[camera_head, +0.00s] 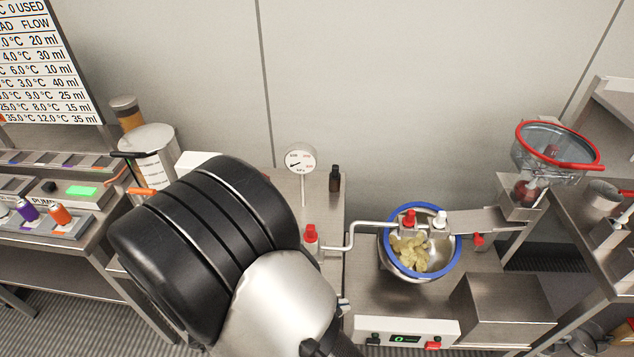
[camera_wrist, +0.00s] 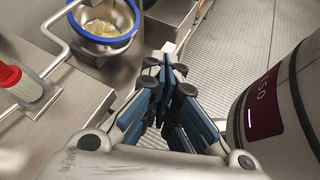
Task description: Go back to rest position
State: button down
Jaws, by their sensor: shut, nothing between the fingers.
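My gripper (camera_wrist: 166,75) shows in the wrist view with its blue-sided fingers together. It is shut with nothing between the fingertips. It hangs over the front edge of the steel worktop and the grey ribbed floor, apart from any object. In the head view my black and silver arm covers the middle front of the scene, and the gripper is hidden there.
A blue-rimmed steel bowl (camera_head: 383,266) holds pale yellow pieces; it also shows in the wrist view (camera_wrist: 128,38). A bent pipe (camera_head: 350,238) with a red-capped fitting (camera_head: 311,234) runs beside it. A gauge (camera_head: 301,161) and a red-rimmed hopper (camera_head: 590,163) stand behind.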

jog(key=s+d+r+m+y, duration=0.4)
jog(key=d+r+m+y, duration=0.1)
jog(key=r+m, duration=0.5)
jog(key=s+d+r+m+y, duration=0.5)
jog(key=d+r+m+y, duration=0.1)
jog(key=r+m, duration=0.4)
jog(key=shift+s+r, duration=0.15)
jog(key=shift+r, duration=0.4)
